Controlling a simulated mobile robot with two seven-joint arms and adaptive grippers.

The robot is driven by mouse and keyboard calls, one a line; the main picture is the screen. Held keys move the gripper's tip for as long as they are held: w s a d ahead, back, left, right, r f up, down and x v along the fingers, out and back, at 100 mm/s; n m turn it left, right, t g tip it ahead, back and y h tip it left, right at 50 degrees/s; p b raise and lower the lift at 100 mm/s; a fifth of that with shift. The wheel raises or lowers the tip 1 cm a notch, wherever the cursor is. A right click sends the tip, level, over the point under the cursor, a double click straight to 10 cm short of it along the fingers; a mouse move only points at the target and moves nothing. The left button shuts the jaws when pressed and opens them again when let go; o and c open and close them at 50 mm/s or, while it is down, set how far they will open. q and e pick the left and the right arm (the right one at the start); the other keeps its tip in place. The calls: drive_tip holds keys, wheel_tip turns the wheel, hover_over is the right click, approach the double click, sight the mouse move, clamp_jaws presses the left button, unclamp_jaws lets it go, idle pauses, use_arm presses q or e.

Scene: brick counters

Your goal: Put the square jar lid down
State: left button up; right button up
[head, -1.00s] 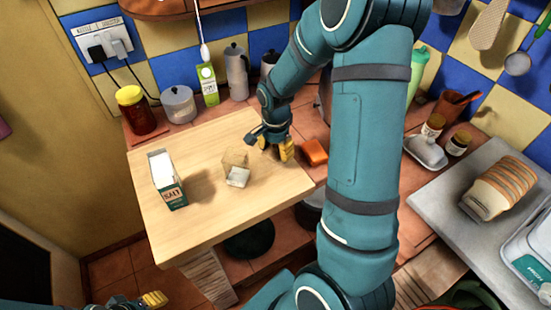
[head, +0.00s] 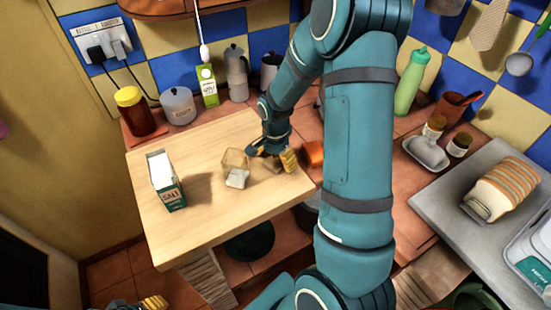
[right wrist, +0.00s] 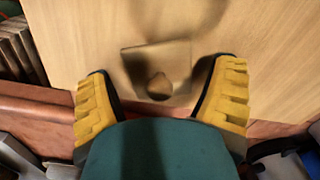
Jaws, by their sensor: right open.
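The square lid (right wrist: 157,70), with a round knob, lies on the wooden board in the right wrist view, just beyond and between my fingers. In the head view it is a small tan patch (head: 272,167), partly hidden by the hand. My right gripper (head: 274,157) is open and low over the board's right part; both yellow-padded fingers also show in the right wrist view (right wrist: 160,92), apart and not gripping the lid. A clear square jar (head: 235,162) with white contents stands just left of the gripper. My left gripper (head: 154,303) barely shows at the bottom edge.
A salt carton (head: 165,180) stands on the left of the wooden board (head: 215,230). An orange object (head: 314,153) is close to the right of the gripper. Canisters and a moka pot (head: 236,73) line the back. The board's front is clear.

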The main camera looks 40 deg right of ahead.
sight(275, 156)
drive_tip(key=shift+r, duration=0.1)
drive_tip(key=shift+r, duration=0.25)
wheel_tip(275, 156, up, 12)
drive_tip(key=p, duration=0.2)
drive_tip(key=shift+f+p, duration=0.2)
drive_tip(key=shift+p, duration=0.15)
